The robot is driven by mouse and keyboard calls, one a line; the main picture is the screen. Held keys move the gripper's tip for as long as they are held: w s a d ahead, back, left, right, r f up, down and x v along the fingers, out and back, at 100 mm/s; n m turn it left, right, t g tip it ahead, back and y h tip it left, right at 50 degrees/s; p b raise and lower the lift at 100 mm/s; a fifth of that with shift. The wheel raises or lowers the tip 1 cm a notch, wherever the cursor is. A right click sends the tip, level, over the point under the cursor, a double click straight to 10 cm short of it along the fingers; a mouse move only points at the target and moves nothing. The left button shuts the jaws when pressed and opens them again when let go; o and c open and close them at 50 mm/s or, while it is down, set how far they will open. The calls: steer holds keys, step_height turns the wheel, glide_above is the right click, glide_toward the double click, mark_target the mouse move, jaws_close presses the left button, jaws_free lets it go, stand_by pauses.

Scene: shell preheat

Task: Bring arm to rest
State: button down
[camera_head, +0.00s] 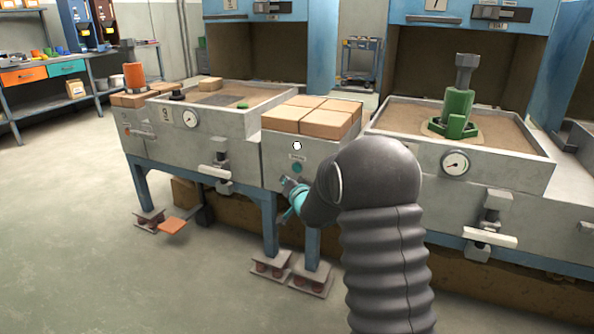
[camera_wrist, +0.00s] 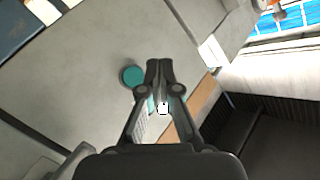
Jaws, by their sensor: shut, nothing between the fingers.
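My arm rises in the foreground of the head view, in a dark ribbed sleeve, and bends toward the middle station. My gripper (camera_head: 290,184) is at its end, in front of the grey panel below the bricks, close to a round teal button (camera_head: 297,168). In the wrist view my gripper (camera_wrist: 160,66) has its two fingertips together and nothing between them. The teal button (camera_wrist: 133,76) shows just left of the fingertips on the grey panel; I cannot tell whether they touch it.
Tan bricks (camera_head: 312,117) lie on the middle station. A sand tray (camera_head: 381,127) with a green fitting (camera_head: 457,112) stands right, with a gauge (camera_head: 455,163) and white-handled latch (camera_head: 489,237). Another tray (camera_head: 262,118) stands left. Blue legs (camera_head: 270,225) stand below.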

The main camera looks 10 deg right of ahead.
steer(key=shift+f, duration=0.1)
stand_by(0.3)
steer(key=s+d+f+n+g+h, duration=0.25)
steer(key=s+f+g, duration=0.3)
steer(key=f, duration=0.45)
steer(key=s+d+g, duration=0.2)
steer(key=s+g, duration=0.2)
steer(key=s, duration=0.7)
steer(key=s+a+r+n+p, duration=0.1)
steer(key=s+r, duration=0.5)
steer(key=s, duration=0.5)
steer(key=s+a+r+n+p, duration=0.1)
steer(key=s+r+p, duration=0.1)
steer(key=s+r, duration=0.5)
steer(key=s+a+r+n+g+p, duration=0.1)
steer(key=s+r, duration=0.6)
steer(key=s, duration=0.9)
steer(key=shift+s+a+r+p, duration=0.2)
steer(key=shift+a+r+p, duration=0.05)
steer(key=shift+a+p, duration=0.05)
stand_by(1.8)
